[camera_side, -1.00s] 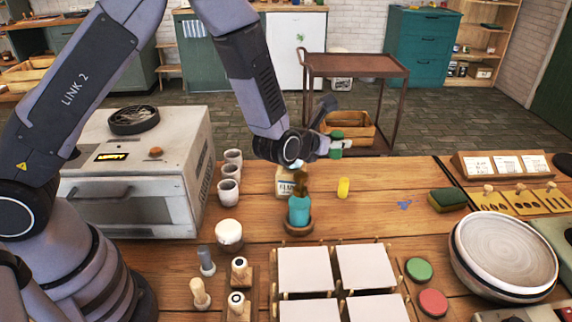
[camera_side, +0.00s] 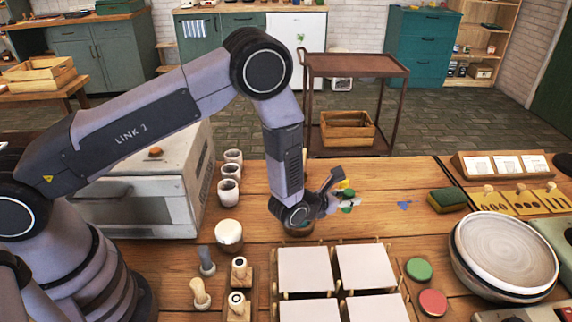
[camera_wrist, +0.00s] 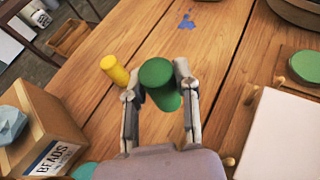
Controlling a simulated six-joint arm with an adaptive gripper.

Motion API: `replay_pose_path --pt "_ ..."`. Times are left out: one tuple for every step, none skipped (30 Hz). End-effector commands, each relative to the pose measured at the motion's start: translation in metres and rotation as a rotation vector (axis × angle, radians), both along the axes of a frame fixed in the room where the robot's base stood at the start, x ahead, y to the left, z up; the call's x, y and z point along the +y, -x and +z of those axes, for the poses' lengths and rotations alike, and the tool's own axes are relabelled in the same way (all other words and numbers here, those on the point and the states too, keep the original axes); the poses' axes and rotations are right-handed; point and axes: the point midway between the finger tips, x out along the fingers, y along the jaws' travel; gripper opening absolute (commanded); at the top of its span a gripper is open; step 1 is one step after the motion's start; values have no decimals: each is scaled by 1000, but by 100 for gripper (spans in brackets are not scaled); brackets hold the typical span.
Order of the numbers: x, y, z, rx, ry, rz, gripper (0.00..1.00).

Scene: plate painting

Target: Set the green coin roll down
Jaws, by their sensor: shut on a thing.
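The green coin roll (camera_wrist: 158,75) is between the two fingers of my gripper (camera_wrist: 156,88), which is shut on it. In the wrist view I look down on its round end, with part of its side showing below. In the side view, green parts of the roll (camera_side: 347,209) show around my gripper (camera_side: 340,199), low over the wooden table. I cannot tell whether the roll touches the wood. A yellow roll (camera_wrist: 114,69) is just left of my left finger in the wrist view; it also shows behind my gripper in the side view (camera_side: 346,184).
A beads box (camera_wrist: 42,128) stands at the left in the wrist view. White tiles (camera_side: 305,268) lie in front of my gripper in the side view. A blue mark (camera_side: 404,205) is on the table, with bare wood around it. A sponge (camera_side: 447,200) lies farther right.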

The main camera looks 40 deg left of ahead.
Motion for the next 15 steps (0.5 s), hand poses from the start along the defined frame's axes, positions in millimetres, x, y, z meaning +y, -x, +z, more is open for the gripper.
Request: replay_pose_path --pt "0 0 -10 1 -1 0 0" --pt "0 0 -14 1 -1 0 0" --pt "0 0 -18 0 -1 0 0" --pt "-1 0 -20 -2 0 0 0" --pt "-1 0 -23 -2 0 0 0" --pt "-1 0 -27 -1 -1 0 0" --pt "0 0 -31 -1 -1 1 0" --pt "0 0 -35 0 -1 1 0" --pt "0 0 -42 0 -1 1 0" --pt "-1 0 -47 0 -1 1 0" --pt "-1 0 -51 1 -1 1 0" --pt "-1 0 -55 -1 -1 1 0" --pt "-1 0 -58 -1 -2 1 0" --pt "-1 0 -60 -1 -2 1 0" --pt "-1 0 -61 -2 -1 1 0"
